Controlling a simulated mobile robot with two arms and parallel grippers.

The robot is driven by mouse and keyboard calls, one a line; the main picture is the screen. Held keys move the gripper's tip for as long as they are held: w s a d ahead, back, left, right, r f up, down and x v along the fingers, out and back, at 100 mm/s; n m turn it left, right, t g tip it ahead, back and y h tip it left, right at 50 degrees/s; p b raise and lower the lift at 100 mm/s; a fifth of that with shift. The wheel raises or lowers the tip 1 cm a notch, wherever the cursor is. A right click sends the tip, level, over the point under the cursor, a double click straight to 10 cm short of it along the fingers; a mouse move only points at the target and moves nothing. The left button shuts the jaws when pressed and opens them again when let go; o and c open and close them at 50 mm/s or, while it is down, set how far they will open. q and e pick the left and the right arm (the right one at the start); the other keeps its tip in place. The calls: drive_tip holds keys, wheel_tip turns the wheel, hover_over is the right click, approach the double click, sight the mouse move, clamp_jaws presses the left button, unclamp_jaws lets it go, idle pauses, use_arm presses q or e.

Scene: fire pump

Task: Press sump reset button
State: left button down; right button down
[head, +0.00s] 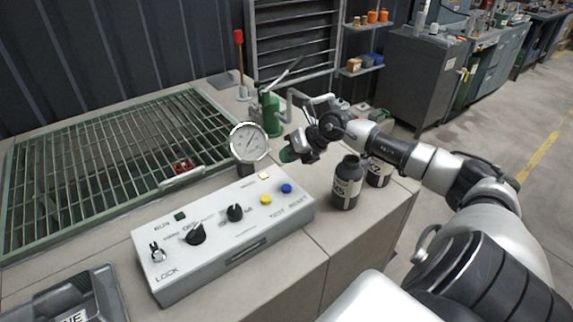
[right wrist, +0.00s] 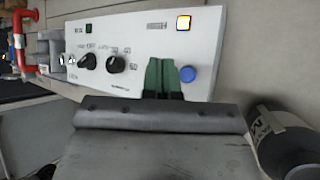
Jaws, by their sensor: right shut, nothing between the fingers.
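The white control panel box (head: 215,255) sits on the bench top. A blue button (head: 287,188) and a yellow button (head: 266,200) are at its right end, by small print that seems to read TEST and RESET. A lit amber-white square lamp (head: 264,176) is above them. My right gripper (head: 290,154) is shut and empty, with green fingertips, above and behind the panel's right end in the head view. In the right wrist view its fingertips (right wrist: 162,75) appear just left of the blue button (right wrist: 187,74); the yellow button is hidden there. My left gripper is out of view.
A round gauge (head: 249,141) stands behind the panel. Two dark bottles, one nearer (head: 346,184) and one behind (head: 379,172), stand right of it. A green hand pump (head: 271,112) and a floor-like grating (head: 105,160) lie farther back. Dark knobs (head: 195,235) occupy the panel's left.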

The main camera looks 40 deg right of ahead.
drive_tip(key=b, duration=0.3)
hover_over(288, 186)
wheel_tip(288, 186, down, 6)
drive_tip(key=shift+r, duration=0.25)
drive_tip(key=shift+f+b, duration=0.6)
drive_tip(key=shift+f, duration=0.15)
idle(0.9)
drive_tip(key=shift+f, duration=0.35)
drive_tip(key=shift+f+b, duration=0.55)
idle(0.6)
idle(0.4)
drive_tip(key=shift+r+p, duration=0.75)
drive_tip(key=shift+r, duration=0.2)
drive_tip(key=shift+r, duration=0.1)
